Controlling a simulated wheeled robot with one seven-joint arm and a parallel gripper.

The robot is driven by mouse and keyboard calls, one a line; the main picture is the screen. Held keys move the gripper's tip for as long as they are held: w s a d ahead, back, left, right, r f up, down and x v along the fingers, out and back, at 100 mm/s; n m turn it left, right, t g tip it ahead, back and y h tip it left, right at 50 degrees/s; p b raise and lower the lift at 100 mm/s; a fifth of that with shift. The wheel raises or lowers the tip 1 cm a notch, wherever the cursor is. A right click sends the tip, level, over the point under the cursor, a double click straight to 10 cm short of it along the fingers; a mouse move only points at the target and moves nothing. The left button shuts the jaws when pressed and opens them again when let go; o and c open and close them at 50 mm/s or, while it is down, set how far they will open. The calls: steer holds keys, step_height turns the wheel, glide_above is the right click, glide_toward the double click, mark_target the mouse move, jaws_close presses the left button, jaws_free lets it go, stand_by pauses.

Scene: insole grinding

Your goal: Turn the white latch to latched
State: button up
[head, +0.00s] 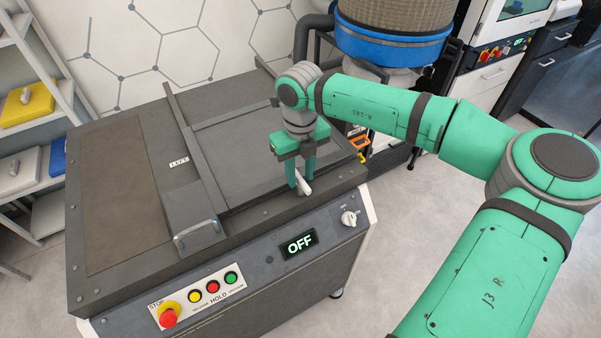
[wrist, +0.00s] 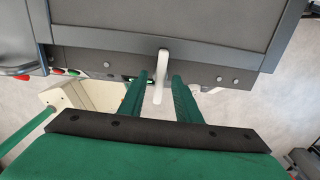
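The white latch (head: 306,187) is a short white lever at the front edge of the grey machine's top, near its right end. In the wrist view the white latch (wrist: 161,72) stands nearly straight up and down in the picture. My green gripper (head: 299,184) points down over it. In the wrist view the two fingers of my gripper (wrist: 160,78) stand on either side of the latch, with a visible gap at each side. The gripper is open and holds nothing. In the head view a finger partly hides the latch.
The machine's front panel has an OFF display (head: 299,243), a white knob (head: 348,218), coloured buttons (head: 213,286) and a red stop button (head: 168,317). A metal handle block (head: 192,218) sits on the top at left. A blue-banded drum (head: 392,38) stands behind.

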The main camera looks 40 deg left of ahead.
mark_target(300, 178)
step_height(300, 178, up, 11)
steer(key=shift+f, duration=0.15)
stand_by(0.4)
stand_by(0.4)
